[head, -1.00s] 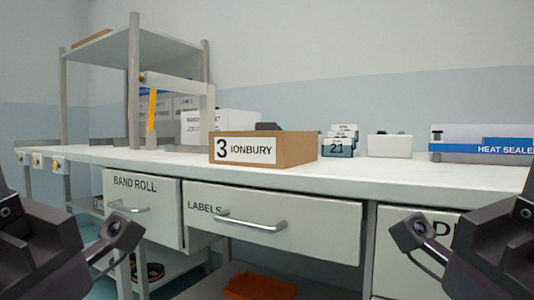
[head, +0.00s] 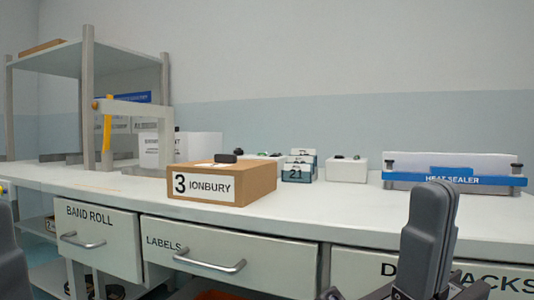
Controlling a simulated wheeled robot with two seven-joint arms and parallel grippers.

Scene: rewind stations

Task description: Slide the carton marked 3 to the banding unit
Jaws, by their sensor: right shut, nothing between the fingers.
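The brown carton marked 3 (head: 255,188), with a white "3 IONBURY" label, sits flat on the white bench top. My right gripper (head: 440,190) is upright at the front right, fingers together and empty, well to the right of the carton. Only a grey part of my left gripper (head: 8,255) shows at the left edge; its fingertips cannot be made out.
White boxes (head: 205,146) stand behind the carton. A teal bin marked 21 (head: 298,174), a white bin (head: 346,169) and the heat sealer (head: 455,178) stand to the right. A shelf post (head: 88,100) rises at left. Bench between carton and sealer is clear in front.

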